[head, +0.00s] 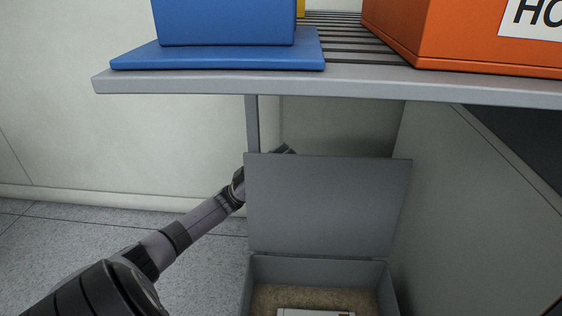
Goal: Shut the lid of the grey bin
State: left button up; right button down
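The grey bin (256,285) stands on the floor under the shelf, at the bottom of the head view, and its lower part is cut off by the frame. Its lid (328,203) stands up, open, hinged at the bin's back edge. My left arm reaches in from the lower left and passes behind the lid's left edge. A small dark part of my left gripper (285,149) shows just above the lid's top edge; the rest is hidden behind the lid, so its fingers cannot be judged. I cannot tell whether it touches the lid. My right gripper is out of view.
A grey shelf (200,84) hangs over the bin, holding a blue container (225,22) and an orange box (455,40). A pale object (315,312) lies inside the bin. A grey panel (465,210) stands close on the right. The floor (60,250) at left is clear.

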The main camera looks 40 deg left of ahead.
pick_arm(q)
grip_shut()
dwell(0.3)
dwell(0.6)
